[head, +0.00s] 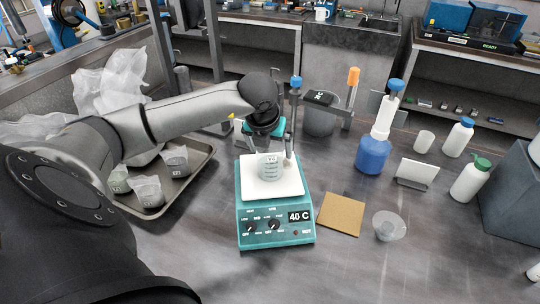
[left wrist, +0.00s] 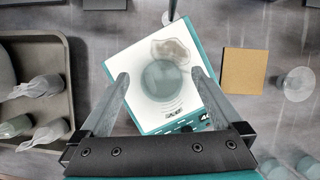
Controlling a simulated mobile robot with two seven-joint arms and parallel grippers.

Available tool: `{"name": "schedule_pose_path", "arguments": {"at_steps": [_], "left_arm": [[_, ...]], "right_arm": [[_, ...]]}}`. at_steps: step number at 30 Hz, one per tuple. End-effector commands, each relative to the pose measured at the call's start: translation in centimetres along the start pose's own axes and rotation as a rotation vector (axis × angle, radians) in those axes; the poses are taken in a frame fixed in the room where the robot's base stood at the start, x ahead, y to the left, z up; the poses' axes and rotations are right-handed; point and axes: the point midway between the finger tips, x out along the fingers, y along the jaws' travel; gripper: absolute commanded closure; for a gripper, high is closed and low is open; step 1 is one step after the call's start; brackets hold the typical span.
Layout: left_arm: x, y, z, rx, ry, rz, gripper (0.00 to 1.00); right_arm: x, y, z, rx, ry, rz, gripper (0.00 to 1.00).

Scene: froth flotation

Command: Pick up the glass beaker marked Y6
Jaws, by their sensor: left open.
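A glass beaker (head: 270,168) stands upright on the white top of a teal hot plate (head: 276,228) that reads 40 C. It has a dark label, too small to read surely. From above, in the left wrist view, the beaker (left wrist: 163,84) lies between the two spread fingers of my left gripper (left wrist: 160,76), with a gap on each side. In the head view my left gripper (head: 264,140) is just behind and above the beaker, open and empty. How far the fingertips are above the plate is hard to tell. My right gripper is not in view.
A metal tray (head: 205,167) with bagged beakers is at left. A stand rod (head: 290,118) rises behind the plate. The front right table is mostly clear.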

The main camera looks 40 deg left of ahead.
Motion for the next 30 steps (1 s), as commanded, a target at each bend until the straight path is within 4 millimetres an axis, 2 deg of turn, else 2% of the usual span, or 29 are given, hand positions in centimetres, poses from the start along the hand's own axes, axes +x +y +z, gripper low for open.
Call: {"name": "schedule_pose_path", "arguments": {"at_steps": [3, 6, 14, 30], "left_arm": [[1.5, -0.1, 0.0, -0.002, 0.002, 0.0, 0.0], [2.2, -0.1, 0.0, -0.001, 0.002, -0.001, 0.0], [2.4, 0.0, 0.0, 0.001, 0.0, -0.001, 0.0], [2.3, 0.0, 0.0, 0.0, 0.0, 0.0, 0.61]], "right_arm": [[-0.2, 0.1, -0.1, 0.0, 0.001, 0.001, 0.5], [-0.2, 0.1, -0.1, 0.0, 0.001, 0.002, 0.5], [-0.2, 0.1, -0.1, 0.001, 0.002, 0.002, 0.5], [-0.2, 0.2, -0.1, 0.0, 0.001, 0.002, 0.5]]}}
